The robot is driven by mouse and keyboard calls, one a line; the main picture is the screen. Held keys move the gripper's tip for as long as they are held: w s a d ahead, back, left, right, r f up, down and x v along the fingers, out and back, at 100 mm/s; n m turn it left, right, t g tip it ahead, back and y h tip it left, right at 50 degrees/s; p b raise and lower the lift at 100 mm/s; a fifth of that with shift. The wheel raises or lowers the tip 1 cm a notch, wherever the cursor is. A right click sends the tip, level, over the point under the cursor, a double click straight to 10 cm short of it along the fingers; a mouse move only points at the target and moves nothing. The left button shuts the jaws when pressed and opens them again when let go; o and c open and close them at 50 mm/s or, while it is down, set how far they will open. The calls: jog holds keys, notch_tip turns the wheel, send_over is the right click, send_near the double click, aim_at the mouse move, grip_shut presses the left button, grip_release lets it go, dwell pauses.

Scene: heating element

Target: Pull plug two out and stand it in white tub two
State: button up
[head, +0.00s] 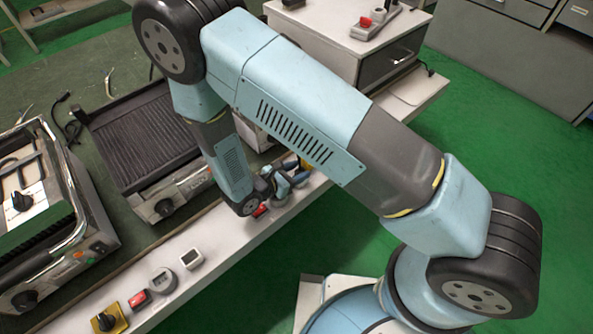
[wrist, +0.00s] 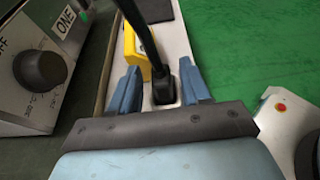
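A black plug (wrist: 163,88) with a thick black cable (wrist: 140,25) stands upright on the pale bench strip in the wrist view. My gripper (wrist: 158,92) is open around it, with one blue finger on each side and a narrow gap visible by each. Whether it is plug two cannot be read. In the head view my gripper (head: 286,180) is low at the bench's front edge, partly behind my arm, and the plug is not distinct.
A yellow box (wrist: 134,52) stands close behind the left finger. An appliance with a dark knob and the label "ONE" (wrist: 66,21) is at left.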

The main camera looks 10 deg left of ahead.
jog(key=shift+o, duration=0.8)
jog(key=v, duration=1.3)
jog(key=shift+s+a, duration=0.25)
jog(key=shift+r, duration=0.1)
jog(key=w+d+r+m+g, duration=0.35)
jog(key=d+r+m, duration=0.2)
jog(key=r, duration=0.35)
jog(key=w+d+r+m+g+y, duration=0.1)
jog(key=w+d+r+m+g, duration=0.3)
jog(key=d+r, duration=0.35)
jog(key=w+d+r+m+g, duration=0.2)
jog(key=w+d+r+m, duration=0.25)
jog(key=r, duration=0.55)
jog(key=s+d+r+m+t+y, duration=0.1)
jog(key=s+d+r+m+y, duration=0.1)
jog(key=s+d+r+m, duration=0.2)
jog(key=s+d+r+m+t+y, duration=0.2)
jog(key=d+r+m, duration=0.3)
jog(key=d+r, duration=0.3)
jog(key=s+d+r+m+t+y, duration=0.1)
jog(key=s+d+r+m+y, duration=0.3)
jog(key=d, duration=0.6)
jog(key=shift+s+r+m, duration=0.5)
jog(key=shift+s+r, duration=0.35)
jog(key=shift+r, duration=0.5)
